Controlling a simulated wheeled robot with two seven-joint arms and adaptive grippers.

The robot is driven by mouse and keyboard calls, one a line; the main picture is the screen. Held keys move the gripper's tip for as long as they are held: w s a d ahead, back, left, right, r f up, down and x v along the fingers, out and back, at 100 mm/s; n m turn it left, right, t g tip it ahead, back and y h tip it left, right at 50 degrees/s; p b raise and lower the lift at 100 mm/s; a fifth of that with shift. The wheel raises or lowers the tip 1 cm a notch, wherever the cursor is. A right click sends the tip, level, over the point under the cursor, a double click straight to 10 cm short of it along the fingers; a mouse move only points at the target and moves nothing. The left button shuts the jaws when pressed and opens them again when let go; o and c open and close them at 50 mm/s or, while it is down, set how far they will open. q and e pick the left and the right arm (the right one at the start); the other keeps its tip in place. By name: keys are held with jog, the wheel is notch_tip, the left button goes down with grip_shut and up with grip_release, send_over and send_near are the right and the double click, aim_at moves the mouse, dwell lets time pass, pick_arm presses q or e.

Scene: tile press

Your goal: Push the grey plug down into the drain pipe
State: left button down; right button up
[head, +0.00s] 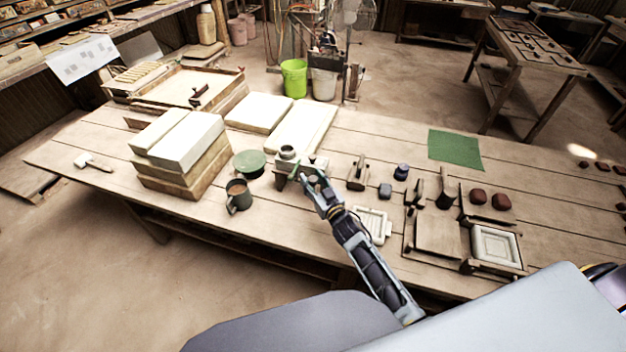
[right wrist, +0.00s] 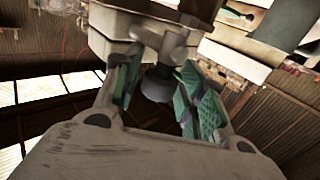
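A grey round piece (head: 287,150), which looks like the plug at the mouth of the drain pipe, tops a small stand (head: 283,168) near the middle of the table. I cannot tell how deep it sits. My right gripper (head: 308,180) is low, just right of and in front of this stand. In the right wrist view, the gripper (right wrist: 163,92) has its green-padded fingers apart. A dark grey round end (right wrist: 157,84) of a pale pipe fitting (right wrist: 165,42) shows between them, with a gap at the right finger. My left gripper is not in view.
A green round lid (head: 249,163) and a dark mug (head: 238,194) stand left of the stand. Stacked slabs (head: 188,140) lie farther left. A wooden block with a handle (head: 357,172), a small grey block (head: 385,190) and a pale tray (head: 374,224) are to the right.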

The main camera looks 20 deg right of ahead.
jog(key=shift+o, duration=0.3)
jog(key=shift+r, duration=0.15)
jog(key=s+d, duration=0.2)
jog(key=s, duration=0.9)
jog(key=shift+s+d, duration=0.15)
jog(key=shift+s, duration=0.2)
dwell(0.4)
dwell(0.5)
